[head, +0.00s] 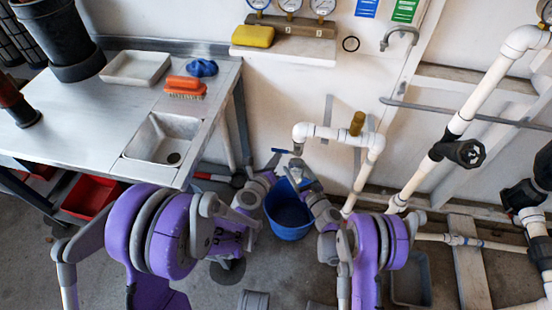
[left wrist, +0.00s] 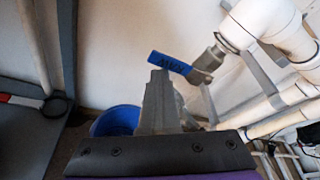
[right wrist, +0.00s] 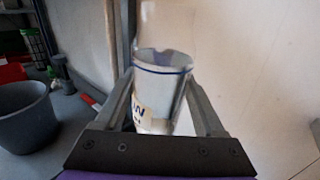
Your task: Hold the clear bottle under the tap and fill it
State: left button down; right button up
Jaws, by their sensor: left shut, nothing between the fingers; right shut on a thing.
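The clear bottle (right wrist: 163,90) is upright in the right wrist view, with a blue line near its rim and a label on its side. My right gripper (head: 297,168) is shut around it, one finger on each side, below the end of the white tap pipe (head: 303,131). In the head view the bottle is too small to make out well. The tap has a blue lever (left wrist: 172,62). My left gripper (left wrist: 159,78) is shut and empty, its tip close to the lever's left end; I cannot tell whether they touch. Flowing water cannot be made out.
A blue bucket (head: 289,222) stands on the floor below my grippers. White pipes with black valves (head: 458,152) fill the right side. A steel bench (head: 85,112) with a sink (head: 170,140), brush (head: 185,86) and tray (head: 135,68) is on the left.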

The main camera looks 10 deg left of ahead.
pick_arm(q)
jog(key=d+v, duration=0.1)
jog(key=v, duration=0.8)
jog(key=shift+s+d+r, duration=0.3)
jog(key=shift+s+r, duration=0.15)
pick_arm(e)
jog(key=d, duration=1.2)
jog(key=shift+w+f, duration=0.4)
jog(key=shift+f, duration=0.05)
